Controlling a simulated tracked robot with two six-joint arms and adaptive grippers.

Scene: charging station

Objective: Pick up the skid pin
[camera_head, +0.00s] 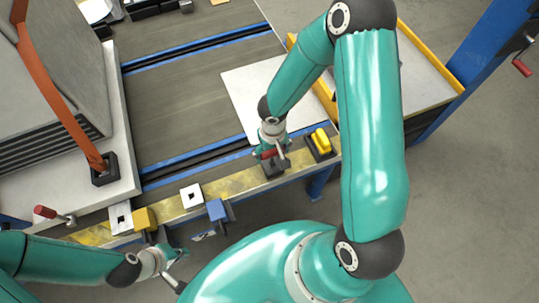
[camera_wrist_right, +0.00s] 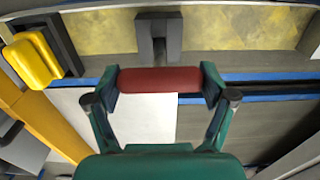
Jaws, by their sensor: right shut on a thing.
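The skid pin has a red cylindrical grip (camera_wrist_right: 160,79), which lies across between the fingers of my right gripper (camera_wrist_right: 161,88). The gripper is shut on its two ends. In the head view my right gripper (camera_head: 270,154) is over the yellow worn front rail, at a dark block (camera_head: 273,169). The wrist view shows this dark slotted block (camera_wrist_right: 145,34) just beyond the grip; I cannot tell whether the pin's shank is still in it. A second red-handled pin (camera_head: 45,212) lies at the far left. My left gripper (camera_head: 181,268) is open and empty in front of the rail.
A yellow block (camera_head: 321,140) sits in a dark holder right of my right gripper. Along the rail are a white square plate (camera_head: 191,195), a blue block (camera_head: 217,209) and a yellow block (camera_head: 145,219). A large grey crate with an orange strap (camera_head: 62,105) stands at left.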

